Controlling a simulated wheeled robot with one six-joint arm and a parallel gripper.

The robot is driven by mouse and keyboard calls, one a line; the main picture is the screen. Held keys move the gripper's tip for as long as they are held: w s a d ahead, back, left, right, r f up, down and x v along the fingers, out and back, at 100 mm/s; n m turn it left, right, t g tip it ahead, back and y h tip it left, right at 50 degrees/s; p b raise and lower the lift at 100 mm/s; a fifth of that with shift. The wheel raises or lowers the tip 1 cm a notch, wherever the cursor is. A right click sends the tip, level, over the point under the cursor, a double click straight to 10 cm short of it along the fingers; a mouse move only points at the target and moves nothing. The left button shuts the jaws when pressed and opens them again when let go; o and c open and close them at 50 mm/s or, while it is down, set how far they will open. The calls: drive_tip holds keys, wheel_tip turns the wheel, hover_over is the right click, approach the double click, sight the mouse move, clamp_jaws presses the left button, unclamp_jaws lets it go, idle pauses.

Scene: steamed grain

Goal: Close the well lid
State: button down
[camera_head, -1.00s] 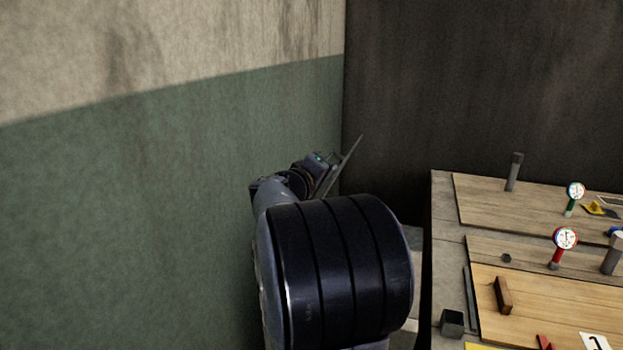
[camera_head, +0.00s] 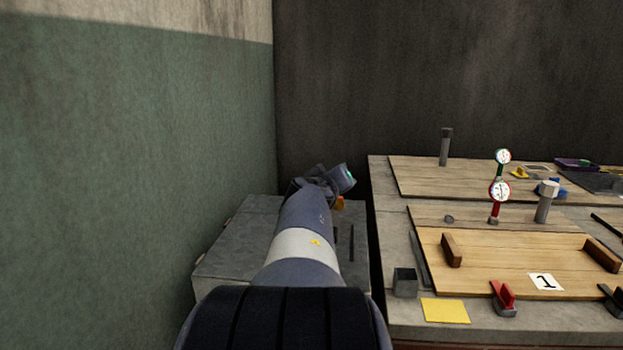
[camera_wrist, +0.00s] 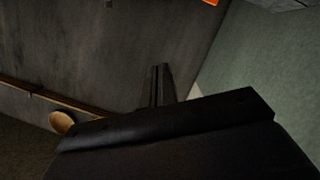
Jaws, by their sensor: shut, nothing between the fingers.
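I cannot tell for certain which thing is the well lid. A light wooden board (camera_head: 475,265) marked "1", with brown bar handles at both ends, lies flat on the worktop at the right in the head view. A low grey block (camera_head: 236,255) with a flat top stands left of the worktop, partly hidden by my arm. My gripper is at the far end of my arm over the grey block, its fingers hidden in the head view. In the wrist view my gripper (camera_wrist: 160,68) shows its fingers together and empty, away from the board.
Two gauges, a red (camera_head: 498,192) and a green (camera_head: 502,158), stand on the worktop (camera_head: 385,215). A grey post (camera_head: 445,147), a small dark box (camera_head: 405,282) and a yellow sheet (camera_head: 446,310) are also there. The green wall (camera_head: 130,170) is close on the left.

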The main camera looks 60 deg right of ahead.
drive_tip(key=s+d+f+m+b, duration=0.25)
drive_tip(key=s+f+b, duration=0.2)
drive_tip(key=f, duration=0.55)
drive_tip(key=m+t+y+b, duration=0.1)
drive_tip(key=m+t+b, duration=0.1)
hover_over(364, 279)
wheel_tip(364, 279, down, 10)
drive_tip(key=shift+f, duration=0.1)
